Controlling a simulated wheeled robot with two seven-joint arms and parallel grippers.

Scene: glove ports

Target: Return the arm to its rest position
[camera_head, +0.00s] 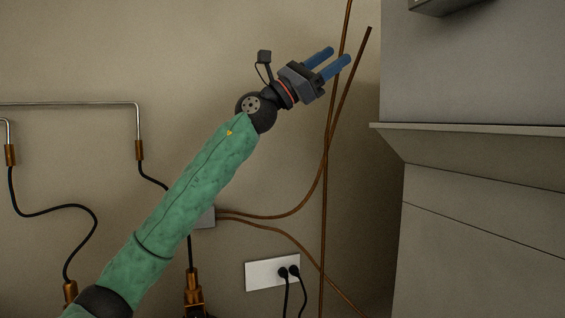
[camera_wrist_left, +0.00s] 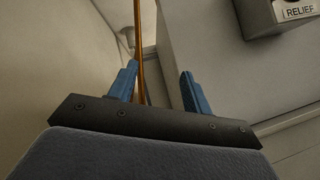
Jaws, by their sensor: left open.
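My left arm, in a green sleeve, comes in from the lower left of the head view and reaches up to the right. My left gripper (camera_head: 334,58) has two blue fingers set apart, with nothing between them that it holds. In the head view it is in front of the brown pipes and the beige wall. In the left wrist view the gripper (camera_wrist_left: 159,88) also shows its two blue fingers spread, and a brown pipe appears behind, near the left finger. I cannot tell how far the pipe is from the fingers. My right gripper is not in view.
Thin brown pipes (camera_head: 327,150) run up the wall right of my arm. A grey cabinet with a protruding ledge (camera_head: 470,130) fills the right side. A box labelled RELIEF (camera_wrist_left: 283,14) is at the upper right. A white socket plate (camera_head: 262,274) with black plugs sits low on the wall.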

